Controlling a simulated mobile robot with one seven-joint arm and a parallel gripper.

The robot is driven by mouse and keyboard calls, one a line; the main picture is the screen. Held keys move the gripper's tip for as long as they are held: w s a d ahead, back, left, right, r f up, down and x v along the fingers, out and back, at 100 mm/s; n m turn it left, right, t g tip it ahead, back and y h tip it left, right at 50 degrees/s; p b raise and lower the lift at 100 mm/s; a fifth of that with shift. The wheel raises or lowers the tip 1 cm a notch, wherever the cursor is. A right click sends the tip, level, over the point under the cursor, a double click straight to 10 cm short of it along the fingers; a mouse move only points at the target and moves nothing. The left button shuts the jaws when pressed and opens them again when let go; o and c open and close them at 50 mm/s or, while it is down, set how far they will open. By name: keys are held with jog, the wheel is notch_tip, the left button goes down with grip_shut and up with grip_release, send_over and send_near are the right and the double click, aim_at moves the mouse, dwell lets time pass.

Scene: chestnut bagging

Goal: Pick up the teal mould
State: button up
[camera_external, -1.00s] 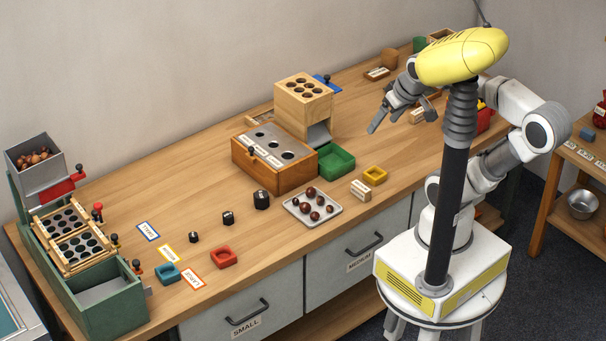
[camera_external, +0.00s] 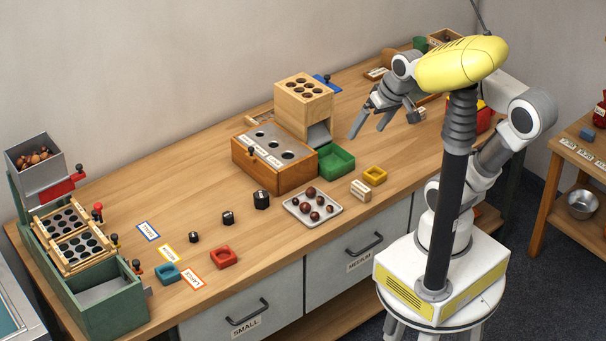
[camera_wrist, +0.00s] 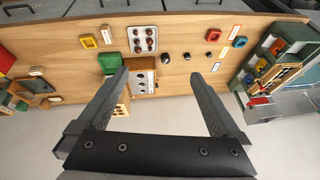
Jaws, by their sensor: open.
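The teal mould (camera_external: 167,273) is a small squarish ring lying on the bench, left of a red mould (camera_external: 223,257) and beside the small label cards. In the wrist view the teal mould (camera_wrist: 240,42) shows at the upper right, beyond the right finger. My gripper (camera_external: 367,130) is open and empty, above the bench on the right, well away from the teal mould. In the wrist view its fingers (camera_wrist: 159,75) are spread wide with nothing between them.
The wooden box with holes (camera_external: 262,178), a green tray (camera_external: 346,165) and a chestnut tray (camera_external: 297,212) stand between my gripper and the mould. Black weights (camera_external: 261,200) stand near the red mould. The green sorting machine (camera_external: 95,318) is at the far left.

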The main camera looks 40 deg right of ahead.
aim_at(169, 269)
jog(key=w+a+f+m+g+y+b, duration=0.1)
jog(key=w+a+f+m+y+b, duration=0.3)
jog(key=w+a+f, duration=0.4)
jog(key=w+a+f+m+g+y+b, duration=0.1)
jog(key=w+a+f+m+y+b, duration=0.3)
jog(key=a+f, duration=0.8)
jog(key=w+a+f+m+g+y+b, duration=0.1)
jog(key=w+a+f+m+y+b, duration=0.3)
jog(key=w+a+f+m+b, duration=0.3)
jog(key=shift+w+a+f+m+g, duration=0.1)
jog(key=shift+w+a+f+m, duration=0.4)
jog(key=shift+w+f, duration=0.45)
jog(key=shift+w+a+f+m+g, duration=0.1)
jog(key=shift+w+a+f+m, duration=0.4)
jog(key=shift+w+f, duration=0.5)
jog(key=shift+w+a+f+m+g, duration=0.1)
jog(key=shift+w+a+f+m, duration=0.35)
jog(key=shift+w+f, duration=0.5)
jog(key=shift+s+a+f, duration=0.1)
jog(key=shift+a+f, duration=0.2)
jog(key=shift+f, duration=0.05)
jog(key=b+x, duration=0.3)
jog(key=x, duration=0.8)
jog(key=shift+a, duration=0.45)
jog(key=b+x, duration=0.1)
jog(key=x, duration=0.1)
jog(key=b+x, duration=0.1)
jog(key=x, duration=0.1)
jog(key=shift+f, duration=0.4)
jog(key=shift+a, duration=0.4)
